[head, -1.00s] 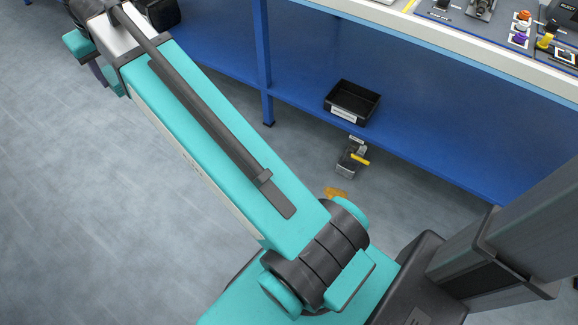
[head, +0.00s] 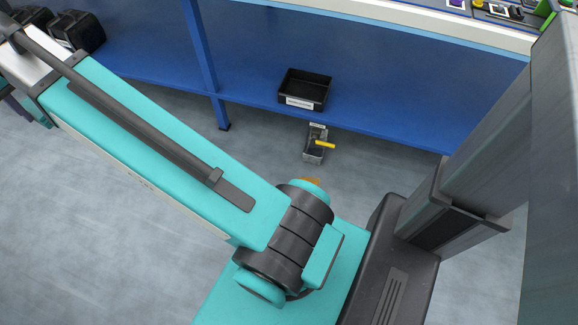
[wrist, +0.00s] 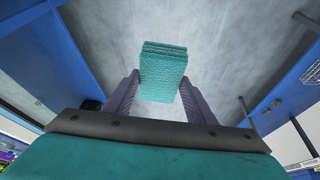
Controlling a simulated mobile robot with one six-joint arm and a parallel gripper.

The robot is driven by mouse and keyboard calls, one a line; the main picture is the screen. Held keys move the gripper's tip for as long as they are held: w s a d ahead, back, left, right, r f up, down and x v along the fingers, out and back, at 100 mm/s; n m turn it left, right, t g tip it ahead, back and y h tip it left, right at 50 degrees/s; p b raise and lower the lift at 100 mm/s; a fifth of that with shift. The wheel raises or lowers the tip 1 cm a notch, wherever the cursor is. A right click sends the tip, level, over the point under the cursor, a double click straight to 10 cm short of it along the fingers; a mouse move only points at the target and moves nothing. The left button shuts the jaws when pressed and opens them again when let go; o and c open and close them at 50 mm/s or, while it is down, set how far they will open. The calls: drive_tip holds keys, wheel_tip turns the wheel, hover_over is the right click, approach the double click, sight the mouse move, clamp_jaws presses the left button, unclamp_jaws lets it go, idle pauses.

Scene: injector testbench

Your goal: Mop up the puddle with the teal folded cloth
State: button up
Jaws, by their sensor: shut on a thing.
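My gripper (wrist: 160,80) is shut on the teal folded cloth (wrist: 163,66). In the wrist view the cloth shows as a thick layered block between the two dark purple fingers, with grey floor behind it. In the head view my arm reaches to the upper left, and the cloth cannot be made out there. A small amber patch, seemingly the puddle (head: 309,182), shows on the floor just behind my arm's joint. Most of it is hidden by that joint. The cloth is apart from it.
A blue bench (head: 400,125) with a low shelf runs along the back, and its leg (head: 203,60) stands on the floor. A black bin (head: 305,90) sits on the shelf. A grey item with a yellow handle (head: 316,146) lies beneath it. Floor at left is clear.

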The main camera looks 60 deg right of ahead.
drive_tip(key=shift+f, duration=0.1)
drive_tip(key=shift+d+f, duration=0.2)
drive_tip(key=shift+f, duration=0.05)
drive_tip(key=s+d+f+m+g+h+b, duration=0.2)
drive_tip(key=s+d+f+m+b, duration=0.25)
drive_tip(key=d+f+m, duration=0.9)
drive_tip(key=s+d+f+m+g+h+b, duration=0.2)
drive_tip(key=s+d+f+m+b, duration=0.3)
drive_tip(key=d+f, duration=1.7)
drive_tip(key=s+d+f+m+g+y+b, duration=0.1)
drive_tip(key=s+d+f+m+b, duration=0.2)
drive_tip(key=s+f, duration=0.7)
drive_tip(key=s+d+f+m+g+y+b, duration=0.1)
drive_tip(key=s+d+f+m+b, duration=0.3)
drive_tip(key=f, duration=1.2)
drive_tip(key=s+d+f+m+g+y+b, duration=0.1)
drive_tip(key=s+d+f+m+g+b, duration=0.2)
drive_tip(key=s+d+f+m, duration=0.5)
drive_tip(key=s+f+b, duration=0.1)
drive_tip(key=s+f, duration=0.4)
drive_tip(key=s, duration=0.3)
drive_tip(key=shift+f, duration=0.4)
drive_tip(key=shift+s+f, duration=0.1)
